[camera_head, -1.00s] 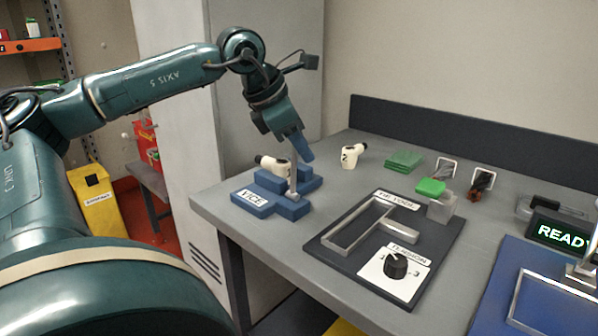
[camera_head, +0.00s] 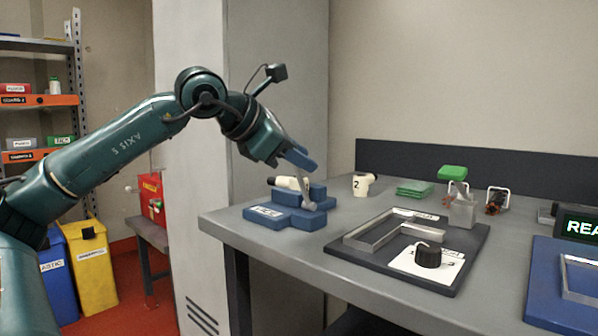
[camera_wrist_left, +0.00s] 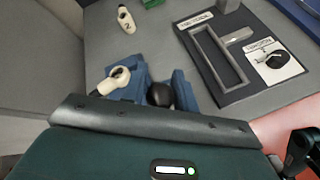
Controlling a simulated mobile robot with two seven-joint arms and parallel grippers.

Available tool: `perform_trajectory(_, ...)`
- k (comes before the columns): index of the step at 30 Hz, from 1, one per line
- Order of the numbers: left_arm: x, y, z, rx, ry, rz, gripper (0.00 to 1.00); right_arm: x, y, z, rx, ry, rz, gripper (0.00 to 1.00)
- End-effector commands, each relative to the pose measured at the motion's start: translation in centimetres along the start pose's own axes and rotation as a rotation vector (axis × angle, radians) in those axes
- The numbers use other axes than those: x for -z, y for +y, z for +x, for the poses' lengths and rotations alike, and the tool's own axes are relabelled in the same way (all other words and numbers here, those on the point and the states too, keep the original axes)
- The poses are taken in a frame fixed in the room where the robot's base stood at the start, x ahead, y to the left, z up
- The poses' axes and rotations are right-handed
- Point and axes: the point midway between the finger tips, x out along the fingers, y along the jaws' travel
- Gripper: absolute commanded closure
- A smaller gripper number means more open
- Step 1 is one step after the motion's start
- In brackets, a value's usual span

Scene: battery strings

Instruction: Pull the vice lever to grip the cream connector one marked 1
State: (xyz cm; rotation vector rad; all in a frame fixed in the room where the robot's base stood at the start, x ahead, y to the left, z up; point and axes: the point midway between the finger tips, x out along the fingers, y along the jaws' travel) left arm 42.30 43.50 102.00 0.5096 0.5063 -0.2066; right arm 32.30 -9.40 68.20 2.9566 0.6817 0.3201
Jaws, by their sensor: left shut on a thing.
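The blue vice (camera_head: 283,217) stands at the near left corner of the bench, with a plate marked VICE on its front step. A cream connector (camera_head: 289,183) with a dark end lies in it; it also shows in the wrist view (camera_wrist_left: 112,84). Its number is not readable. The grey metal vice lever (camera_head: 308,197) rises at the vice's right side and leans. Its dark knob (camera_wrist_left: 160,95) shows in the wrist view. My left gripper (camera_head: 301,160) is at the lever's top, shut on it; the fingers hide part of the lever. My right gripper is not in view.
A cream connector marked 2 (camera_head: 362,184) stands behind the vice. Green plates (camera_head: 414,187) lie further right. A dark board (camera_head: 468,262) with a metal frame and a knob (camera_head: 428,257) lies right of the vice. A tall grey cabinet (camera_head: 275,90) stands behind my left arm.

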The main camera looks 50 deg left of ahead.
Motion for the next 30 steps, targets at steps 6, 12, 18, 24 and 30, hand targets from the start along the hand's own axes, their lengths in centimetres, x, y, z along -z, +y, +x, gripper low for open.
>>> perform_trajectory(6, 0.11, -0.10, 0.01, -0.008, -0.013, 0.003, 0.94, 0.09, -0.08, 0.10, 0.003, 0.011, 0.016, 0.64)
perform_trajectory(12, 0.06, -0.08, -0.01, -0.008, -0.013, 0.003, 0.94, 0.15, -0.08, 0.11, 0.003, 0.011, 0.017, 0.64)
perform_trajectory(18, 0.07, -0.08, 0.00, -0.008, -0.013, 0.003, 0.65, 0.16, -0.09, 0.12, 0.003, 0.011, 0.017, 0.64)
perform_trajectory(24, 0.07, -0.07, 0.01, -0.009, -0.013, 0.003, 0.50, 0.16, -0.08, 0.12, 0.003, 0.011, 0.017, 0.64)
perform_trajectory(30, 0.07, -0.06, -0.01, -0.009, -0.013, 0.003, 0.50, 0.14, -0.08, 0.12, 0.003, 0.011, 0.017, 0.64)
